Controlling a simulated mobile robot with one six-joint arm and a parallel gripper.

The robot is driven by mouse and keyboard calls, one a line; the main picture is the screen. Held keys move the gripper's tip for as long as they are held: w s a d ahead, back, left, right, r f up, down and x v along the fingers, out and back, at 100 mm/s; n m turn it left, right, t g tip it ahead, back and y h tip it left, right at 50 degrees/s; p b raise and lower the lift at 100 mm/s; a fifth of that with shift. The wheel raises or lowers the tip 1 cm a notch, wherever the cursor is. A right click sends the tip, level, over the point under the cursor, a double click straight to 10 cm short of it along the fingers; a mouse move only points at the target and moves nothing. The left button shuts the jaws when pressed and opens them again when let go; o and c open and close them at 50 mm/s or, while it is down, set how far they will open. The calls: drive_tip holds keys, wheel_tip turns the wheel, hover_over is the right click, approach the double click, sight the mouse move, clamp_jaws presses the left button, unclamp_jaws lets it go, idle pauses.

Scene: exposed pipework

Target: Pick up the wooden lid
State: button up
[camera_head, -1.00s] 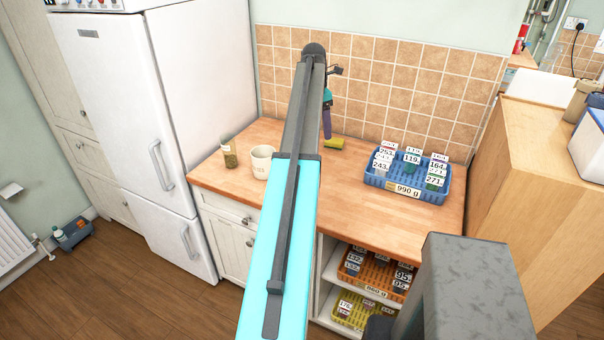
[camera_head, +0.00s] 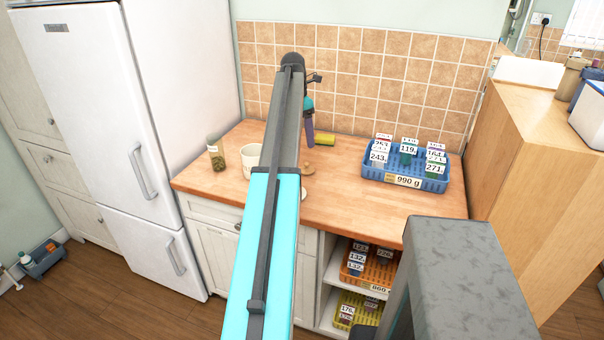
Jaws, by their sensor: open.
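A small round brown piece, which looks like the wooden lid (camera_head: 309,169), lies on the wooden counter just right of my arm. My arm hides part of its left side. My gripper (camera_head: 310,143) hangs pointing down at the end of the arm, above and behind the lid in the picture. It is small in view and the gap between its fingers is hard to make out. It looks empty and apart from the lid.
A glass jar of green bits (camera_head: 217,158) and a cream mug (camera_head: 251,161) stand left of my arm. A yellow-green item (camera_head: 325,139) lies near the tiled wall. A blue crate of labelled containers (camera_head: 406,172) stands at right.

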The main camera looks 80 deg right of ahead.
drive_tip(key=shift+w, duration=0.1)
drive_tip(key=p, duration=0.2)
approach(307, 163)
drive_tip(key=shift+s+d+f, duration=0.1)
drive_tip(key=shift+s+f, duration=0.1)
drive_tip(key=shift+f, duration=1.05)
drive_tip(key=shift+s+d+f, duration=0.1)
drive_tip(key=shift+s+f, duration=0.05)
drive_tip(key=shift+f, duration=1.1)
drive_tip(key=shift+s+d+f+p, duration=0.1)
drive_tip(key=shift+d+f+p, duration=0.1)
drive_tip(key=shift+f+p, duration=0.85)
drive_tip(key=shift+s+d+f, duration=0.1)
drive_tip(key=shift+f, duration=1.4)
